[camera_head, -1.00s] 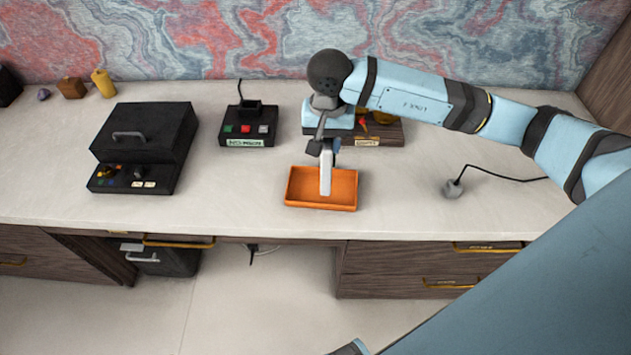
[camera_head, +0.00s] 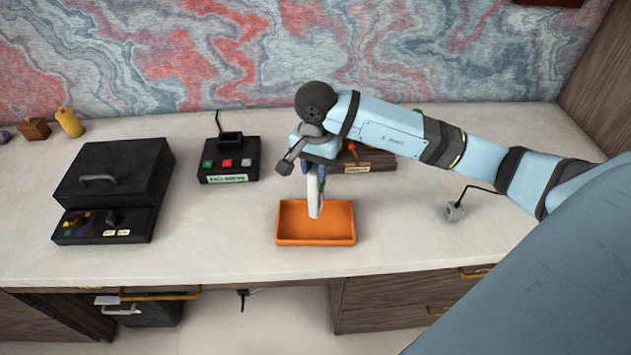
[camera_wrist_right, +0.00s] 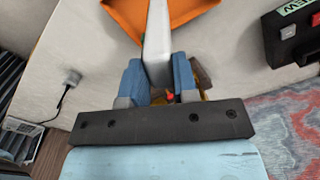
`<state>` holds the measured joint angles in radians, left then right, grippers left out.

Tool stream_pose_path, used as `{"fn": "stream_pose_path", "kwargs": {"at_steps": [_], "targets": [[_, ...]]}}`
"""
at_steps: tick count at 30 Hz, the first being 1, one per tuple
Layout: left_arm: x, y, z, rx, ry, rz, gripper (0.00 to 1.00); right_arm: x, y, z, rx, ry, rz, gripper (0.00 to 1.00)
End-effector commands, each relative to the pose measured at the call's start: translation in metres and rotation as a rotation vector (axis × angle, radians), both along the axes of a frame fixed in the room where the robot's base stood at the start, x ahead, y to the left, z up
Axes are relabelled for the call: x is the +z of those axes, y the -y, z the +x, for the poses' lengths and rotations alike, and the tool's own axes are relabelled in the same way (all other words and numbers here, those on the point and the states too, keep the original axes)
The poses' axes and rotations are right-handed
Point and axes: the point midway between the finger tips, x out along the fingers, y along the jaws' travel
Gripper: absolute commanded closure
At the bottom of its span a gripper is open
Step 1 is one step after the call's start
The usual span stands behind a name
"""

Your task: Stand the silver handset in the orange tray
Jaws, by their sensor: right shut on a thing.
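The silver handset (camera_head: 316,196) hangs roughly upright from my right gripper (camera_head: 312,168), which is shut on its upper part. In the head view its lower end shows in front of the orange tray (camera_head: 286,240), over the tray's back part. I cannot tell whether it touches the tray floor. In the right wrist view the handset (camera_wrist_right: 157,45) sits between the two blue fingers (camera_wrist_right: 158,82) and points toward the orange tray (camera_wrist_right: 120,14). The tray holds nothing else that I can see. My left gripper is not in view.
A black box with a handle (camera_head: 120,172) stands at the left. A small black device with coloured buttons (camera_head: 228,160) is behind the tray to the left. A wooden box (camera_head: 362,160) is partly hidden behind my gripper. A grey plug (camera_head: 455,211) lies at the right. The desk around the tray is clear.

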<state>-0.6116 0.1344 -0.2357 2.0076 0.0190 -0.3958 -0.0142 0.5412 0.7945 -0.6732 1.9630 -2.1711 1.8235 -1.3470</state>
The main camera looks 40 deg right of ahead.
Motion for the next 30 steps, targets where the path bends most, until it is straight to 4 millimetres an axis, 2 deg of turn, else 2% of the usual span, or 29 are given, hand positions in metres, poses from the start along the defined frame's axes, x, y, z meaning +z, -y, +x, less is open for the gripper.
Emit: {"fn": "stream_pose_path", "kwargs": {"at_steps": [7, 14, 26, 27, 29, 30], "targets": [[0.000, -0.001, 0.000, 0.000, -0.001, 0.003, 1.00, -0.019, 0.000, 0.000, 0.000, -0.001, 0.001, 1.00], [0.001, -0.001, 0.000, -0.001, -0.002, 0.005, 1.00, -0.051, 0.000, 0.000, -0.001, -0.001, 0.001, 1.00], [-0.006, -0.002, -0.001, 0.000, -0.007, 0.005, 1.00, -0.059, 0.000, 0.001, 0.001, 0.001, 0.000, 1.00], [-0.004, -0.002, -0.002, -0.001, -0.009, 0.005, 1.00, -0.057, 0.000, 0.000, 0.001, 0.001, 0.000, 0.64], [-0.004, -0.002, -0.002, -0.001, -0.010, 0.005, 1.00, -0.057, 0.000, 0.000, 0.001, 0.001, 0.000, 0.50], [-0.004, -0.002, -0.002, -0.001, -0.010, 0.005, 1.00, -0.057, 0.000, 0.000, 0.001, 0.001, 0.000, 0.47]]}}
